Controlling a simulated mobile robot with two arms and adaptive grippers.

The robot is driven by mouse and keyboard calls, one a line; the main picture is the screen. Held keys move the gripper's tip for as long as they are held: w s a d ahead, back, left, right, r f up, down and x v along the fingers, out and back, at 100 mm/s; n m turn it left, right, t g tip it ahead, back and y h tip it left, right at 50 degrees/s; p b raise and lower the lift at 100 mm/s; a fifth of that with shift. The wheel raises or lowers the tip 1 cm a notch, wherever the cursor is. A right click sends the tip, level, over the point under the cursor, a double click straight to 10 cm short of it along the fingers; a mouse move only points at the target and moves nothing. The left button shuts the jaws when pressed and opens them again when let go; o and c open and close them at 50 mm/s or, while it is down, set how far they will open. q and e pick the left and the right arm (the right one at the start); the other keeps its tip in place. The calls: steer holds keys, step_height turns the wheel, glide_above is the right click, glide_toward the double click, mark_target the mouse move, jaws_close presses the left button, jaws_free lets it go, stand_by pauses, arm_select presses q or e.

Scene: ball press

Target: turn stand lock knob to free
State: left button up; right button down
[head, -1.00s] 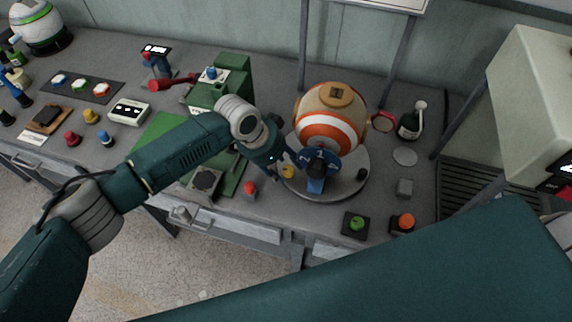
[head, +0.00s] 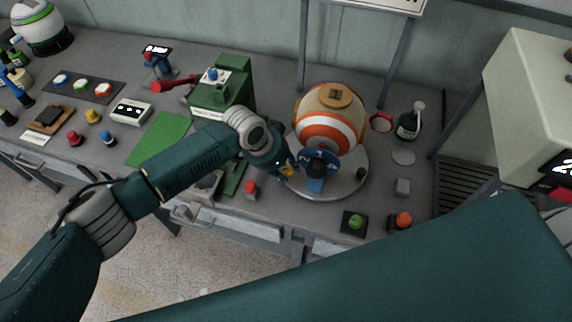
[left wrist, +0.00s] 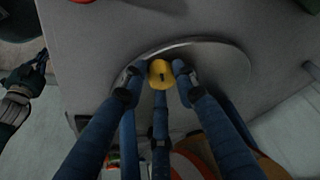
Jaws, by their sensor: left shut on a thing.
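The yellow lock knob (head: 287,170) sits at the left edge of the round grey stand (head: 335,190). My left gripper (head: 287,166) is shut on the knob, its fingers hiding part of it in the head view. In the left wrist view, the yellow knob (left wrist: 160,72) with a dark mark lies between the fingertips of my left gripper (left wrist: 160,80), beside the stand's curved rim. My right gripper (left wrist: 30,80) seems to show at the left edge of the left wrist view, dark and too small to judge; it is out of the head view.
An orange-and-white ball (head: 330,122) rests on the stand behind a blue numbered dial (head: 318,160). A red button (head: 251,187) is left of the stand. A green button (head: 355,222) and an orange button (head: 403,219) stand in front. A green machine (head: 222,95) is behind my arm.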

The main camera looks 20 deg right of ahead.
arm_select(q)
steer(key=shift+d+r+n+t+p, duration=0.25)
steer(key=shift+r+n+t+p, duration=0.25)
steer(key=shift+n+p, duration=0.6)
steer(key=shift+w+f+n+p, duration=0.15)
steer(key=shift+n+p, duration=0.2)
steer(key=shift+n, duration=0.25)
steer(key=o, duration=1.1)
steer(key=shift+w, duration=0.1)
steer(key=shift+f, duration=0.15)
steer(key=v, duration=1.2)
steer(key=shift+d, duration=0.2)
